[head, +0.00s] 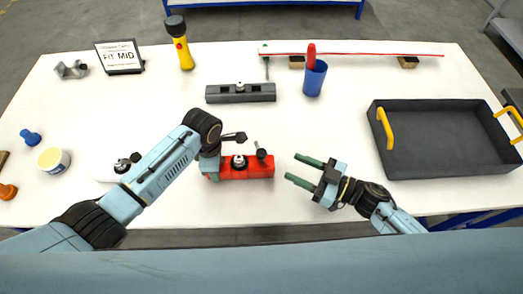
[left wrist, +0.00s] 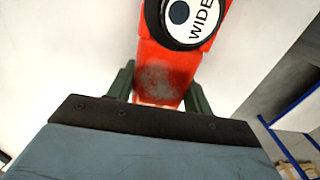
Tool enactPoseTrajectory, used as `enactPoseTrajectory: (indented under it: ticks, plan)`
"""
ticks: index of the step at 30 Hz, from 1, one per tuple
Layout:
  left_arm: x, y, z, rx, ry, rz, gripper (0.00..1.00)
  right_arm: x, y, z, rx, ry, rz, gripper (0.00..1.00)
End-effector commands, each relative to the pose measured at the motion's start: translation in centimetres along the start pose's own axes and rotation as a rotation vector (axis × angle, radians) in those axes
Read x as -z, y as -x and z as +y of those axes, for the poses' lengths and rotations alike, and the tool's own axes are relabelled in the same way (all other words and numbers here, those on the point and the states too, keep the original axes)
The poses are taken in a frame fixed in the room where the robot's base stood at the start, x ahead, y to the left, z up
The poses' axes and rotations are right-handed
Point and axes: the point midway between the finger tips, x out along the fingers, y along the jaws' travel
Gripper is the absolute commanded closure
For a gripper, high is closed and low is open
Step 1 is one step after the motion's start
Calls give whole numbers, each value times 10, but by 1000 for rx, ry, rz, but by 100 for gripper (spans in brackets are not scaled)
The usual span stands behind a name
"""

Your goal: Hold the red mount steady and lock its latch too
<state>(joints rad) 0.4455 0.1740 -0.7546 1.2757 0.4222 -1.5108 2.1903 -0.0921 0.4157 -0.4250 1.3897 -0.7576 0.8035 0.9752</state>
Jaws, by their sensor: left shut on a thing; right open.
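The red mount (head: 258,169) lies on the white table in front of me, with a dark round knob on top and a dark latch lever (head: 261,151) standing up near its right end. My left gripper (head: 213,172) is shut on the mount's left end; its fingertips are mostly hidden by the arm in the head view. In the left wrist view the green fingers flank the red mount (left wrist: 165,70), and a round label reading "WIDE" (left wrist: 193,18) shows on it. My right gripper (head: 303,171) is open and empty, to the right of the mount, its fingers pointing left towards it.
A grey mount (head: 240,97) lies behind the red one. A blue cup (head: 314,80) with a red-handled tool, a yellow flashlight (head: 184,52) and a "FIT MID" sign (head: 120,57) stand at the back. A dark tray (head: 447,158) with yellow handles is at right. A white mount (head: 110,172) is partly behind my left arm.

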Motion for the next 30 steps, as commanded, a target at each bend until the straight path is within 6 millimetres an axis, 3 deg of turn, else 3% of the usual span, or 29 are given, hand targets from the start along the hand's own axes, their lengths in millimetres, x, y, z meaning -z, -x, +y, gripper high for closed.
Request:
enactPoseTrajectory:
  ticks: [9,15,21,30]
  plan:
    - [0,0,0,-1,0,-1,77,2,-64,0,4,4,5,53]
    - [0,0,0,-1,0,-1,77,2,-95,-1,4,5,4,53]
    - [0,0,0,-1,0,0,77,1,-109,-1,5,7,2,53]
    - [0,0,0,-1,0,0,77,1,-111,-1,5,7,1,55]
